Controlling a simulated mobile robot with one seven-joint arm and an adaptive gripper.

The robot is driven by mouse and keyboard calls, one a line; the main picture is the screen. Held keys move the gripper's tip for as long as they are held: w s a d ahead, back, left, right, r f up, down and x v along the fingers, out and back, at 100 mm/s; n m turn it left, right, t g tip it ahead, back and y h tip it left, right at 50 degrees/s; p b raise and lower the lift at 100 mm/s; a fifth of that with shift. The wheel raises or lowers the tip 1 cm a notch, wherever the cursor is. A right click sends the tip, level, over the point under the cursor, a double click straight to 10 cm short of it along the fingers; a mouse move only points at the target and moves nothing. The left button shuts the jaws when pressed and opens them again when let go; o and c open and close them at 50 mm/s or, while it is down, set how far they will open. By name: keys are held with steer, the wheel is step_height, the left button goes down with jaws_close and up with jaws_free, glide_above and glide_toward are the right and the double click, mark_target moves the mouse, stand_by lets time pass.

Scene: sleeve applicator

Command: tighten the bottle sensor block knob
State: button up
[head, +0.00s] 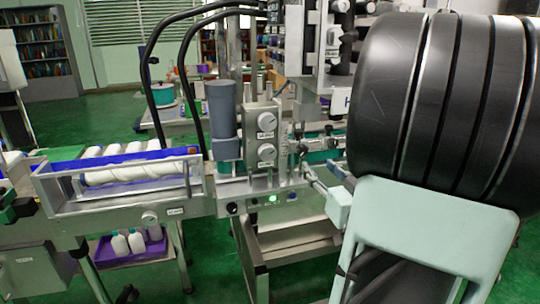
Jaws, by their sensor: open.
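A grey upright block (264,138) stands on the machine in the middle of the head view. It carries an upper round knob (267,122) and a lower round knob (266,153), each with a small label that is too small to read. Another round knob (149,218) sits on the front of the conveyor frame, with a label beside it. I cannot tell from the labels which knob belongs to the bottle sensor block, nor how tight any knob is. I cannot make out my gripper in this view.
A conveyor guard (120,197) with white bottles runs to the left. A grey cylinder (222,118) stands beside the block. Large black banded rolls (440,100) and a pale panel (425,225) crowd the right. A purple tray (130,250) sits below. Green floor (210,250) shows in front.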

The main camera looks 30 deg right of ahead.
mark_target(303, 151)
steer(key=b+x, duration=0.1)
steer(key=x, duration=0.8)
steer(key=shift+w+d, duration=0.1)
steer(key=shift+w, duration=0.15)
jaws_close()
